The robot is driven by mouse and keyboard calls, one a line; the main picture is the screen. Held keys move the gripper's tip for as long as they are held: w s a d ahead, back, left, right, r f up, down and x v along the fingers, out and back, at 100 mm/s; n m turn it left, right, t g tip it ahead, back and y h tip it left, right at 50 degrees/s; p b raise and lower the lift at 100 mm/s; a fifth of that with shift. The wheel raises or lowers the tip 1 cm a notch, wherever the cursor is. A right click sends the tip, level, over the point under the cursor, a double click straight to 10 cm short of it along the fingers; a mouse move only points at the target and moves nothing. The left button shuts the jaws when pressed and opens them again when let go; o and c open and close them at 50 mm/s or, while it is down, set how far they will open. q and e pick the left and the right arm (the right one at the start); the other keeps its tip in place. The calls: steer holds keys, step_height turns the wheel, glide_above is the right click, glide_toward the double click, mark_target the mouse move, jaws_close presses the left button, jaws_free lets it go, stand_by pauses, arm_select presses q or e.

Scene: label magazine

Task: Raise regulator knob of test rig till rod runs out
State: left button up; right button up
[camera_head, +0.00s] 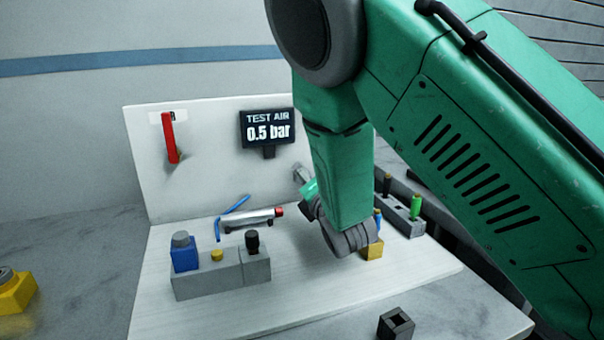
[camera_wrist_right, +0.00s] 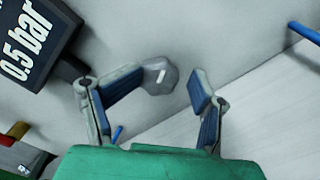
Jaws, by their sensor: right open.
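The regulator knob (camera_wrist_right: 160,76) is a grey faceted knob with a white mark on the upright back panel. In the wrist view it sits beyond and between the fingertips of my right gripper (camera_wrist_right: 170,84), which is open; I cannot tell if a finger touches it. In the head view the knob (camera_head: 299,173) is partly hidden behind my right gripper (camera_head: 306,193). The display (camera_head: 268,127) reads "TEST AIR 0.5 bar". A silver cylinder (camera_head: 250,221) with a red tip lies on the rig board; no long rod shows out of it. My left gripper is not in view.
A red lever (camera_head: 169,137) hangs on the panel. A blue hose (camera_head: 232,207) curves near the cylinder. A grey block (camera_head: 215,277) with buttons stands in front. A holder (camera_head: 402,218) with coloured-handled tools, a black square socket (camera_head: 396,322) and a yellow box (camera_head: 14,291) stand around.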

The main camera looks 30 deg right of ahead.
steer(key=shift+w+a+f, duration=0.1)
steer(key=shift+w+a, duration=0.35)
steer(key=shift+a, duration=0.35)
steer(key=shift+s, duration=0.1)
steer(key=shift+s+d, duration=0.1)
steer(key=shift+d, duration=0.25)
steer(key=shift+c, duration=1.1)
steer(key=shift+s+d, duration=0.1)
steer(key=shift+d, duration=0.55)
steer(key=c, duration=0.9)
steer(key=shift+a, duration=0.35)
steer(key=shift+f, duration=0.15)
steer(key=o, duration=1.1)
